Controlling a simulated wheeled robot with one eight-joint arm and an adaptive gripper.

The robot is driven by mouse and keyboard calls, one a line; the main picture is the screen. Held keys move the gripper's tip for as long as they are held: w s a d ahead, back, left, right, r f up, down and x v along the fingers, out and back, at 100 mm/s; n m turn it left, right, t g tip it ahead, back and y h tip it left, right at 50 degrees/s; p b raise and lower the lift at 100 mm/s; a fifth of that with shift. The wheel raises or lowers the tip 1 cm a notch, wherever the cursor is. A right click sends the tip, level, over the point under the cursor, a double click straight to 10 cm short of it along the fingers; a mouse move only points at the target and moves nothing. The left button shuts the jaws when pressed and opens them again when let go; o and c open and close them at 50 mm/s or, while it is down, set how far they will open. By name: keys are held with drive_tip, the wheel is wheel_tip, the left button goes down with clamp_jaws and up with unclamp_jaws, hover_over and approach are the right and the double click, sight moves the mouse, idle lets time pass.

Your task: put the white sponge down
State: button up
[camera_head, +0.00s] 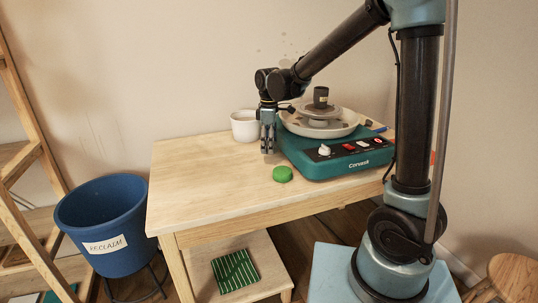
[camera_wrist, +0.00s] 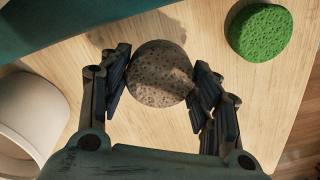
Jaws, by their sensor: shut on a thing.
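My gripper (camera_wrist: 158,85) is shut on a round, pitted sponge (camera_wrist: 159,73). The sponge looks grey-brown rather than white in the wrist view, and it sits between the two fingers. In the head view my gripper (camera_head: 268,148) points down over the wooden table (camera_head: 195,180), between the white pot and the teal wheel. I cannot make out the held sponge there. Whether it touches the tabletop is hard to tell.
A green sponge (camera_head: 283,174) lies near the table's front edge. A white pot (camera_head: 245,127) stands behind my gripper. The teal pottery wheel (camera_head: 335,158) carries a dark cup (camera_head: 320,97). The table's left part is clear. A blue bucket (camera_head: 110,225) stands on the left.

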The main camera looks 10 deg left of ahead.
drive_tip(key=shift+f, duration=2.05)
drive_tip(key=shift+f, duration=0.15)
drive_tip(key=o, duration=0.7)
drive_tip(key=shift+o, duration=0.2)
wheel_tip(320, 180, up, 17)
drive_tip(key=shift+d+r, duration=0.2)
drive_tip(key=shift+d, duration=0.2)
